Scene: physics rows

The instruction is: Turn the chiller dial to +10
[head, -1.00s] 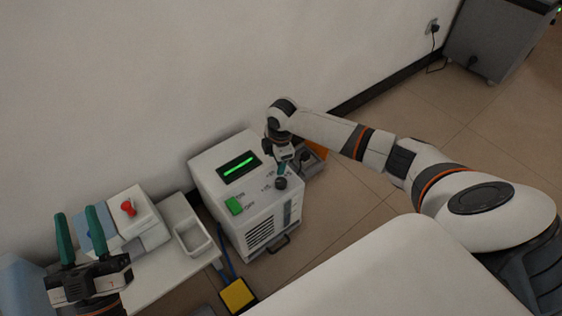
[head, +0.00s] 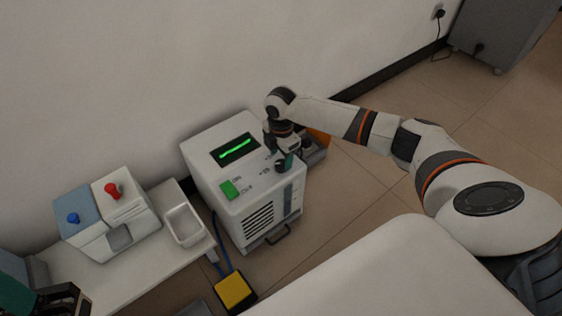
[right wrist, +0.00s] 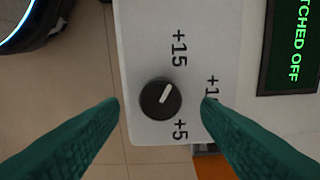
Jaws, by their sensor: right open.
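The chiller (head: 215,150) is a white box against the wall with a lit green display. Its round black dial (right wrist: 160,99) sits on the panel in the right wrist view; its white mark slants up and right, nearer +15 than the partly hidden "+1…" label (right wrist: 212,88). A +5 label (right wrist: 180,129) is below right. My right gripper (right wrist: 161,104) is open, a green finger on either side of the dial with gaps showing. In the head view it (head: 288,158) is over the dial. My left gripper (head: 40,298) is cut off at the lower left corner.
The chiller display (right wrist: 293,45) shows "…TCHED OFF". A green switch (head: 229,190) is on the chiller's top. Left of it, a table (head: 150,262) bears a white tray (head: 185,225) and a box with red and blue knobs (head: 110,215). A yellow pedal (head: 235,291) lies on the floor.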

